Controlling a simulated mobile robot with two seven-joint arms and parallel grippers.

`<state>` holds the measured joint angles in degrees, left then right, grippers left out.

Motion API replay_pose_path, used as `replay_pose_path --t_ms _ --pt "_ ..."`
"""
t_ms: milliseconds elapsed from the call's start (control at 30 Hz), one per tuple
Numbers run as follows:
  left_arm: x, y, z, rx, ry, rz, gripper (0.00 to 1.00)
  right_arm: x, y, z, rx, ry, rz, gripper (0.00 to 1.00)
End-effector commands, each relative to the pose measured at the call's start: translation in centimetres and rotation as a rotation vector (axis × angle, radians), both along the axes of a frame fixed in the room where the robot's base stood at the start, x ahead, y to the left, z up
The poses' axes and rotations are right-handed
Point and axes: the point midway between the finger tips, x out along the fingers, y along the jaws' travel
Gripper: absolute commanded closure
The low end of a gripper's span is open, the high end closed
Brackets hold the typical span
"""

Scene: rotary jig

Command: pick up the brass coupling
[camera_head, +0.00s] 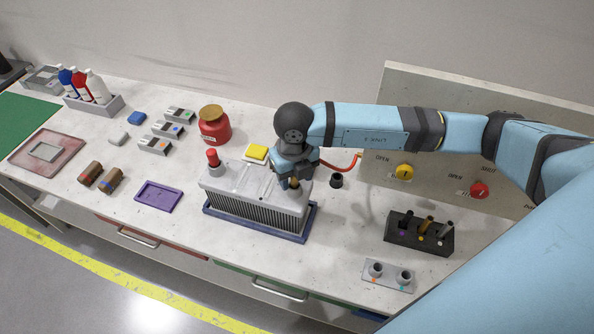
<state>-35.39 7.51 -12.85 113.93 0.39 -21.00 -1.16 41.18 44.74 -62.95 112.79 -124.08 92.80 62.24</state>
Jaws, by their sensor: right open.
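My right gripper (290,178) is open and points down over the right end of a grey finned block (250,187). A small, dark brass-coloured piece (294,185) shows at its fingertips. It is mostly hidden by the gripper, and I cannot tell for sure that it is the brass coupling or whether the fingers touch it. The block sits on a dark blue tray (256,235), with a red-capped post (212,158) at its left end. My left gripper is not in view.
A black cap (337,181) and red cable (345,165) lie right of the block. A red jar (214,127) and yellow pad (257,152) stand behind. A black rack (418,234), purple tray (158,196) and two brown cylinders (111,181) are also on the bench.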

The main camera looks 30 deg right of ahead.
Motion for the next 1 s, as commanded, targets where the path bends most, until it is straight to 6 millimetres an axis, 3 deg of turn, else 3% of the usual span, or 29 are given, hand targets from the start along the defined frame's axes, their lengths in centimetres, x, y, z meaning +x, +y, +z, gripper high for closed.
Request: replay_pose_path --t_ms 367,600,1000 --pt "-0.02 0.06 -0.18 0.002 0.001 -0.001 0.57 -0.52 0.44 -0.59 0.001 0.000 0.000 0.50" --pt "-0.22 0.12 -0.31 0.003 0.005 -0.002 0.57 -0.50 0.42 -0.58 0.001 0.000 0.000 1.00" --pt "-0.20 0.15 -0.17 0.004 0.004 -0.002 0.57 -0.31 0.27 -0.28 0.000 -0.001 -0.001 1.00"
